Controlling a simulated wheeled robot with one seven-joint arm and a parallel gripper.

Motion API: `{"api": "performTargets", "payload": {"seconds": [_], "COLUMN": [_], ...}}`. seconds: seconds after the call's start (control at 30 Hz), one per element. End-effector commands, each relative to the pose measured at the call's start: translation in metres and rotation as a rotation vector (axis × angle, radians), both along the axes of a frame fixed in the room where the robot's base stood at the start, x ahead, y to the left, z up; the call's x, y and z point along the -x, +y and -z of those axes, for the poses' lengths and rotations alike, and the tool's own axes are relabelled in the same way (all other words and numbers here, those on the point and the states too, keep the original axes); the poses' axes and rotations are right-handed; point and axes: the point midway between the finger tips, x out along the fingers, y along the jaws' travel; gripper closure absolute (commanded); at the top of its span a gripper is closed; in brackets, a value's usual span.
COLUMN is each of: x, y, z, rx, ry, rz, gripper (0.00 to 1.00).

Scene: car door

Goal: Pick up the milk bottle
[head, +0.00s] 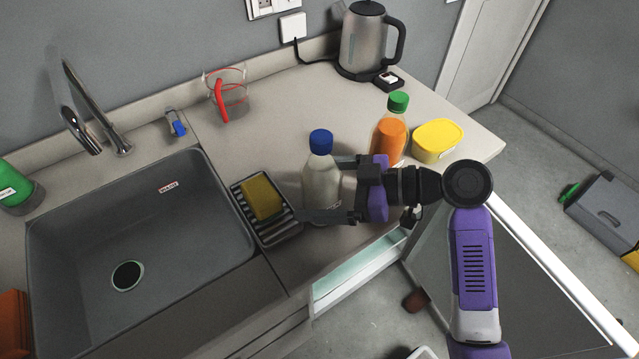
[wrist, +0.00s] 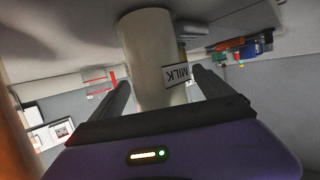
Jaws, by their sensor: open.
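The milk bottle (head: 319,172) stands upright on the counter, with a pale body and a blue cap, right of the sink. In the wrist view its body (wrist: 150,55) with a "MILK" label appears upside down between the two fingers. My gripper (head: 323,190) reaches it from the right and is open, with one finger on the far side and one on the near side of the bottle. In the wrist view the gripper (wrist: 162,88) shows a gap beside the bottle, at least on the right. The cap is out of the wrist view.
An orange juice bottle (head: 389,137) with a green cap stands close behind my gripper, with a yellow tub (head: 437,141) beside it. A sponge (head: 262,197) in a black rack (head: 276,231) sits just left of the milk bottle. The sink (head: 75,240) lies further left. A kettle (head: 364,42) stands at the back.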

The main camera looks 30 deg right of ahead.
Motion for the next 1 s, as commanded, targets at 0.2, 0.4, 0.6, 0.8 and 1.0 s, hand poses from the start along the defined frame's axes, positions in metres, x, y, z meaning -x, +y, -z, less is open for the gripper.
{"api": "performTargets", "payload": {"seconds": [0.2, 0.4, 0.6, 0.8, 1.0], "x": [-0.015, -0.015, -0.015, -0.015, -0.015], "y": [0.015, 0.015, 0.015, 0.015, 0.015], "z": [0.006, 0.007, 0.007, 0.007, 0.005], "rx": [-0.001, 0.000, 0.000, 0.000, -0.001], "ry": [0.001, 0.000, 0.000, 0.000, -0.003], "rz": [0.000, 0.001, 0.001, 0.001, 0.001], "gripper": [0.09, 0.09, 0.41, 0.80, 1.00]}}
